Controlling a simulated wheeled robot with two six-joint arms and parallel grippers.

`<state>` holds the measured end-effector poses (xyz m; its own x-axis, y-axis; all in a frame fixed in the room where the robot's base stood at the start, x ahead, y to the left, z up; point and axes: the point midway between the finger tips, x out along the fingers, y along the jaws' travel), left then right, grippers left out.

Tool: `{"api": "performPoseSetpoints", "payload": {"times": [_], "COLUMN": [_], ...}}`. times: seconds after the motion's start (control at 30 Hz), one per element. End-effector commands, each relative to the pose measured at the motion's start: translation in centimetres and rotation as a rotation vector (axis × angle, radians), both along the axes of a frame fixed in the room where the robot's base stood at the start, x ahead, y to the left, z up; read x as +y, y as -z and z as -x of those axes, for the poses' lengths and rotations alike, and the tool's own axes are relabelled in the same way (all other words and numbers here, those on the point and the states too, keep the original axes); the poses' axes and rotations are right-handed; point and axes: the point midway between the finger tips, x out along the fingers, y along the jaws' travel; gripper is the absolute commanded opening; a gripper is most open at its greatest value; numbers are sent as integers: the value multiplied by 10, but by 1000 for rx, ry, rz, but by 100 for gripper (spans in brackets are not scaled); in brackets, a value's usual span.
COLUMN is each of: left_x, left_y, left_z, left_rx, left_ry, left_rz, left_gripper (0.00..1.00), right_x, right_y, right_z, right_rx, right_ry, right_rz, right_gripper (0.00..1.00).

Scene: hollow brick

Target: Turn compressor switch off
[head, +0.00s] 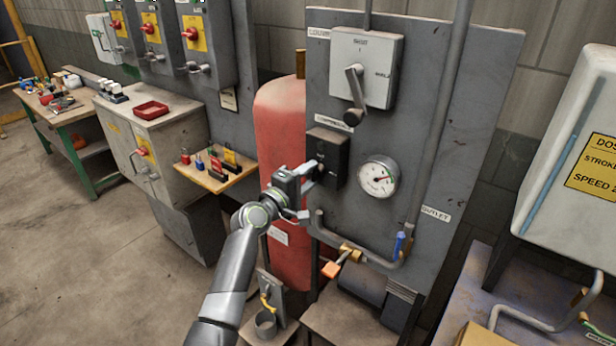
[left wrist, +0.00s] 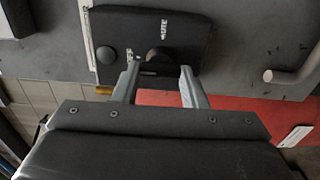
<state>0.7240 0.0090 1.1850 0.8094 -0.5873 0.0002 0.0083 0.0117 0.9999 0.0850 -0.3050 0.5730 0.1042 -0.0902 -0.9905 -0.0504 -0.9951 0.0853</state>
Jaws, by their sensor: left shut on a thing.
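The compressor switch is a black box (head: 328,155) on the grey panel, right of the red tank. In the left wrist view the black box (left wrist: 115,25) fills the top middle, with a round button, white lettering and a dark rotary knob (left wrist: 158,57). My left gripper (head: 312,182) reaches the front of the box in the head view. In the left wrist view the two fingers of my left gripper (left wrist: 160,70) stand on either side of the knob and are shut on it. The fingers hide part of the knob. My right gripper does not show.
A pressure gauge (head: 378,180) is close to the right of the box, and a large grey lever switch (head: 366,68) is above it. The red tank (head: 280,140) stands just left. Pipes and an orange-handled valve (head: 333,268) are below.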

Motion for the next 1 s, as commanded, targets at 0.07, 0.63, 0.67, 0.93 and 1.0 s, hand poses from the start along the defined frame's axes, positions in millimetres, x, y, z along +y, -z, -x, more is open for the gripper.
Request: {"api": "performPoseSetpoints", "payload": {"times": [0.07,0.63,0.67,0.93,1.0], "left_x": [0,2,3,23,29], "left_y": [1,1,1,2,2], "left_z": [0,3,4,31,39], "left_rx": [3,1,1,-1,-1], "left_ry": [0,0,0,-1,-1], "left_rz": [3,0,1,1,0], "left_gripper": [16,61,61,61,61], "right_x": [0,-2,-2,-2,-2], "right_y": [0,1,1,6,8], "right_z": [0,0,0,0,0], "right_rx": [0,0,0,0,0], "right_ry": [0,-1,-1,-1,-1], "right_rz": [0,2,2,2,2], "right_gripper": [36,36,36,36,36]}}
